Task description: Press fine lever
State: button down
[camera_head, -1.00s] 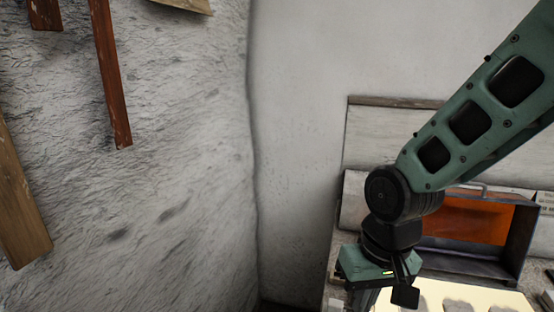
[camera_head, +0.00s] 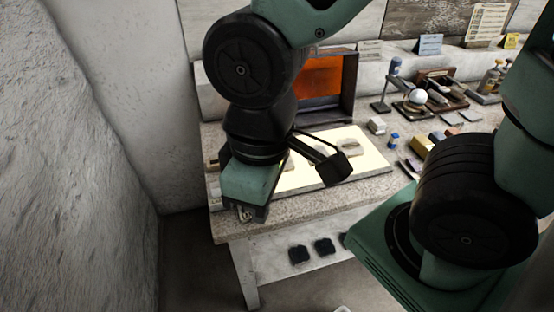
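No part can be made out for certain as the fine lever. A small stand (camera_head: 384,92) with an arm and a device bearing a white sphere (camera_head: 417,97) stand on the workbench (camera_head: 300,210) at the right back; their small parts are too fine to tell apart. My gripper (camera_head: 243,213) points down at the left front edge of the bench, well left of these devices. Its fingers are mostly hidden under the green wrist, so their opening cannot be judged. It appears apart from the devices.
A bright panel (camera_head: 365,160) lies on the bench behind my gripper, with an open orange-lined box (camera_head: 320,77) at the back. Small blocks, bottles (camera_head: 491,79) and cards (camera_head: 430,44) crowd the right. A rough wall (camera_head: 60,190) bounds the left.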

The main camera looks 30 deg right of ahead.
aim_at(444, 89)
jog(key=z, duration=1.9)
